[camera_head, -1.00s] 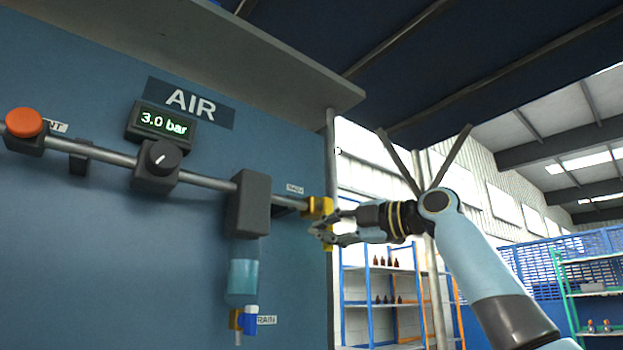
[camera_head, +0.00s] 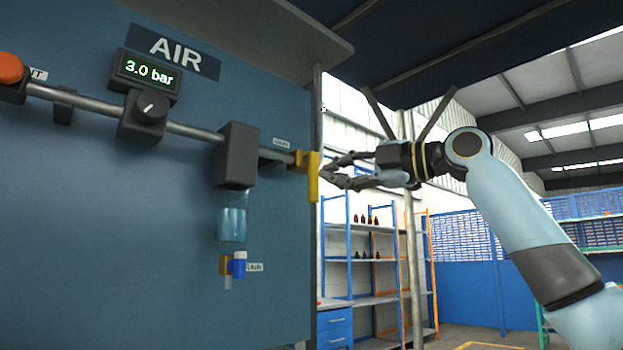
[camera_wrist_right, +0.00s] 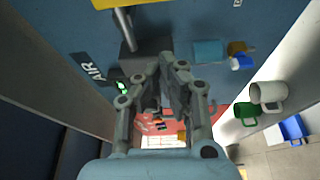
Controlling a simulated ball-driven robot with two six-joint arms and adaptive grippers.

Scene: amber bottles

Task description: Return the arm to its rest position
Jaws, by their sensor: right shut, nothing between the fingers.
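My right arm comes in from the right in the head view. Its gripper (camera_head: 330,172) points left, just to the right of the yellow fitting (camera_head: 313,178) at the end of the air pipe. The gripper is shut and empty, and a narrow gap shows between it and the fitting. In the right wrist view the gripper's fingers (camera_wrist_right: 168,75) reach up the middle, in front of the blue panel, with nothing held. My left gripper is not in view.
The blue air panel (camera_head: 90,230) fills the left, with a 3.0 bar display (camera_head: 148,72), black knob (camera_head: 150,106) and orange button (camera_head: 8,68). Shelves (camera_head: 370,262) with dark bottles stand behind. The right wrist view shows a white mug (camera_wrist_right: 268,97) and green mug (camera_wrist_right: 246,113).

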